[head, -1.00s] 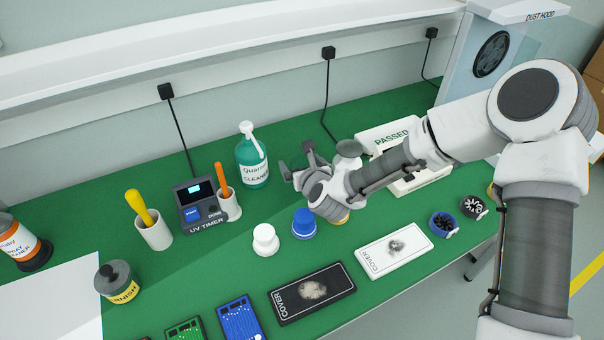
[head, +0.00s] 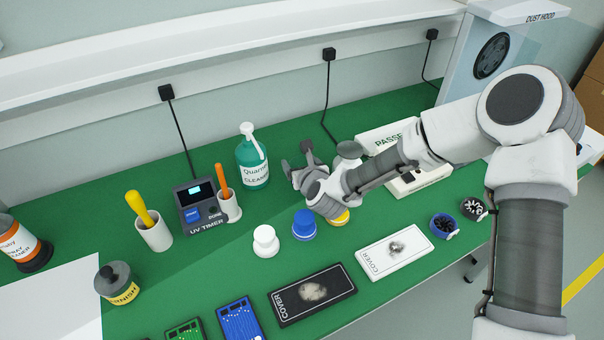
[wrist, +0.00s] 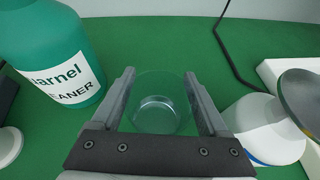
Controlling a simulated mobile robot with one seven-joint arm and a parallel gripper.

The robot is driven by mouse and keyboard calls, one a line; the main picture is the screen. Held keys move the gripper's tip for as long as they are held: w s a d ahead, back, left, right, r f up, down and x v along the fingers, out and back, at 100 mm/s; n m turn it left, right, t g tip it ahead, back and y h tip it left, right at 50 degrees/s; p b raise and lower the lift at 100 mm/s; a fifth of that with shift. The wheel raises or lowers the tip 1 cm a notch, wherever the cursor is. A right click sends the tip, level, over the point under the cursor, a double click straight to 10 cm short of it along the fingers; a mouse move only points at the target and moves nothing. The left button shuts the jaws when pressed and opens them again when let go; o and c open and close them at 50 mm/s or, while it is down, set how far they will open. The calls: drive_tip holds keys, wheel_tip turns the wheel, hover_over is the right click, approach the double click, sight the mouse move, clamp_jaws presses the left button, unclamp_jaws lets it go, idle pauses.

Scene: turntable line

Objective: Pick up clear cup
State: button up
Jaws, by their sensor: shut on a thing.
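The clear cup (wrist: 158,108) is a see-through, round vessel in the middle of the wrist view. My gripper (wrist: 160,82) is shut on it, with one dark grey finger along each side. The cup's base shows against the green bench top, and I cannot tell whether it touches the bench. In the head view my gripper (head: 297,160) is low over the bench, to the right of the teal bottle. The cup cannot be made out there.
A teal cleaner bottle (wrist: 58,55) stands close on the left. A white container with a grey round top (wrist: 262,128) stands close on the right. Blue (head: 304,223), white (head: 265,241) and yellow (head: 340,217) round items sit in front. A white PASSED tray (head: 425,178) is further right.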

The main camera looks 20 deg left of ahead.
sight(300, 165)
drive_tip(key=shift+r, duration=0.15)
drive_tip(key=shift+r, duration=1.9)
drive_tip(key=s+d+r+p, duration=0.1)
drive_tip(key=s+d+r, duration=0.1)
drive_tip(key=d, duration=0.3)
drive_tip(key=s+d+r, duration=0.2)
drive_tip(key=d+r, duration=0.2)
drive_tip(key=d, duration=0.1)
drive_tip(key=shift+s+d+r+p, duration=0.25)
drive_tip(key=shift+s+r+p, duration=0.1)
drive_tip(key=shift+r, duration=0.05)
drive_tip(key=shift+d, duration=0.15)
idle(0.6)
